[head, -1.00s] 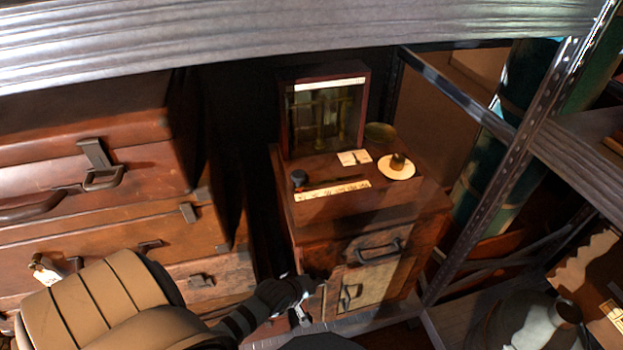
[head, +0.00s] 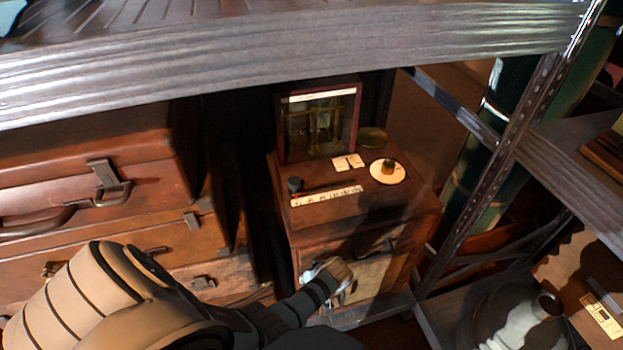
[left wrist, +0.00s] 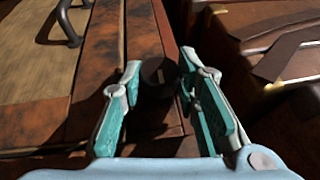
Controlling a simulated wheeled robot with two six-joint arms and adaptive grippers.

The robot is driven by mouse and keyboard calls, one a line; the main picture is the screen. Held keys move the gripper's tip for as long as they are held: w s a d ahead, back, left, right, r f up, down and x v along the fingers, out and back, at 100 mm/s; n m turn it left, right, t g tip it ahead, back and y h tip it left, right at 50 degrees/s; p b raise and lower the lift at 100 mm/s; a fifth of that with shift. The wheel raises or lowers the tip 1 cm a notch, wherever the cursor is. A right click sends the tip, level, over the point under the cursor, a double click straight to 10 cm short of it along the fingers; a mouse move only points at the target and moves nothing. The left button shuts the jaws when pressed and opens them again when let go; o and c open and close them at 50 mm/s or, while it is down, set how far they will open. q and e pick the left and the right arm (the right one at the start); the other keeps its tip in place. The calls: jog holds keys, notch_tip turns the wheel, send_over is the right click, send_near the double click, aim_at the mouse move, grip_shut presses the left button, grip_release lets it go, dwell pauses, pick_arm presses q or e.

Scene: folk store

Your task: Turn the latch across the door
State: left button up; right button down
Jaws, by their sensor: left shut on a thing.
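The small wooden cabinet (head: 408,225) stands between the suitcases and the shelf post. Its door (head: 374,277) has a pale panel, which also shows at upper left in the left wrist view (left wrist: 35,55) with a dark handle (left wrist: 66,22). My left gripper (head: 336,276) is at the door's left side in the head view. In the left wrist view its teal-padded fingers (left wrist: 158,88) stand on either side of a dark rounded piece, the latch (left wrist: 155,71), and are shut on it. The fingers and arm hide much of the latch. My right gripper is out of view.
Stacked brown suitcases (head: 90,160) stand close on the left. A metal shelf post (head: 490,160) rises on the right, and a shelf board (head: 300,50) crosses above. A glass-fronted case (head: 320,120) and small items stand on the cabinet.

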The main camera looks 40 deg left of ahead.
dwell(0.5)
pick_arm(q)
jog(key=o, duration=1.2)
jog(key=shift+c, duration=0.2)
